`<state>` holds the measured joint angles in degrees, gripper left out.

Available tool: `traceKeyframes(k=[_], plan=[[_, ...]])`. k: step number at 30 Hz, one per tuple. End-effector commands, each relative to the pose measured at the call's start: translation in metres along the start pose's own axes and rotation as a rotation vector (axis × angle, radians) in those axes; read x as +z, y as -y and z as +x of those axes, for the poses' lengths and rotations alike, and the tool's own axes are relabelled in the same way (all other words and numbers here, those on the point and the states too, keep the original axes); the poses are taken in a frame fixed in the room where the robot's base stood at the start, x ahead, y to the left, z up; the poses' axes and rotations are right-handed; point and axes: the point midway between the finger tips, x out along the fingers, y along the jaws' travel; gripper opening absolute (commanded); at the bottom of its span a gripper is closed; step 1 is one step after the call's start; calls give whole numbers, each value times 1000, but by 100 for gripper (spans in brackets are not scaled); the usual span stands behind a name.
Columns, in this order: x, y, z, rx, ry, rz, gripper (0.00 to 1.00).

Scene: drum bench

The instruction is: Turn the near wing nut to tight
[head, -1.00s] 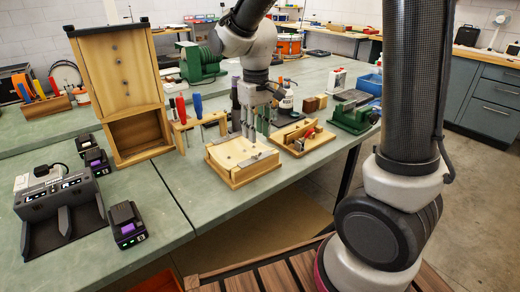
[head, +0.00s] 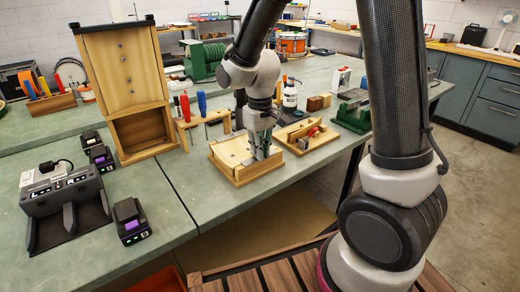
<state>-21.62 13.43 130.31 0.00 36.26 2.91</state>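A low, light wooden fixture (head: 228,152) sits near the front edge of the green bench, with metal pieces on its top. My gripper (head: 260,155) points down over its right part, with the fingertips at or just above the top surface. I cannot tell whether they touch it. The near wing nut is not distinguishable; it is too small or hidden by the fingers. The fingers look close together, but the gap between them is not clear.
A wooden fixture with a red-handled clamp (head: 312,134) lies just right of my gripper. A tool rack (head: 212,118) stands behind left, a tall wooden box (head: 125,65) further left. A white bottle (head: 290,97) and green vise (head: 352,115) stand behind right. Bare bench (head: 185,190) lies front left.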

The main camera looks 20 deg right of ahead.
Motion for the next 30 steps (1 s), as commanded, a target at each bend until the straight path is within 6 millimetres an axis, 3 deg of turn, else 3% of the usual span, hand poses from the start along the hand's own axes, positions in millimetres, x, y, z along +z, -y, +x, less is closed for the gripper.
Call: traceKeyframes(k=[6,14,22,23,26,30], plan=[[0,0,0,0,0,-9,0],[0,0,0,0,0,-181,0],[0,0,0,0,0,-190,0],[0,0,0,0,0,-190,13],[0,0,0,0,0,-189,31],[0,0,0,0,0,-189,33]])
